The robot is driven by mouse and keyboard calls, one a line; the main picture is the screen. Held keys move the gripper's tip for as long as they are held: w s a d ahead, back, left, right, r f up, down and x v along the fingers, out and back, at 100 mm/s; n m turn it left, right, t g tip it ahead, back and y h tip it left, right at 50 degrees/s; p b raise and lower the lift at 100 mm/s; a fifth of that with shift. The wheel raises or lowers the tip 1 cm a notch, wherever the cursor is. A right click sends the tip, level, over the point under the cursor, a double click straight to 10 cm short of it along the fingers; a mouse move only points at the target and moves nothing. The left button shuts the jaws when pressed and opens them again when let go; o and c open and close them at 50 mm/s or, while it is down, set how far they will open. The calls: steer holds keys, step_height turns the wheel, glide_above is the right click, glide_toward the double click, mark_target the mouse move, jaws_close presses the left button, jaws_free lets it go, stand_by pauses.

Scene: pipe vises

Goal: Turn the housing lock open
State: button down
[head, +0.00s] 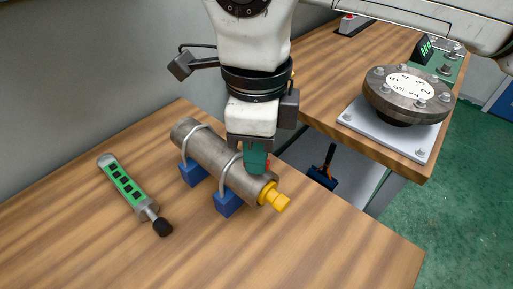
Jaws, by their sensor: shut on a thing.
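A grey metal cylindrical housing (212,150) lies slantwise across two blue supports (229,203) on the wooden table, with thin metal hoops around it. A yellow stepped plug (275,198) sticks out of its near right end. My gripper (256,166) points down at the top of the housing close to that end.
A green and grey stick tool (130,192) with a black tip lies left of the housing. At right, a round bolted flange with a numbered dial (408,90) stands on a white plate. A dark blue clamp (322,178) sits in the gap between tables. The front table area is clear.

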steer(key=n, duration=0.5)
steer(key=shift+n, duration=0.3)
steer(key=n+p, duration=0.1)
steer(key=n, duration=0.4)
steer(key=shift+n, duration=0.3)
steer(key=c, duration=1.2)
jaws_free()
step_height(320, 180, up, 11)
steer(key=shift+p, duration=0.45)
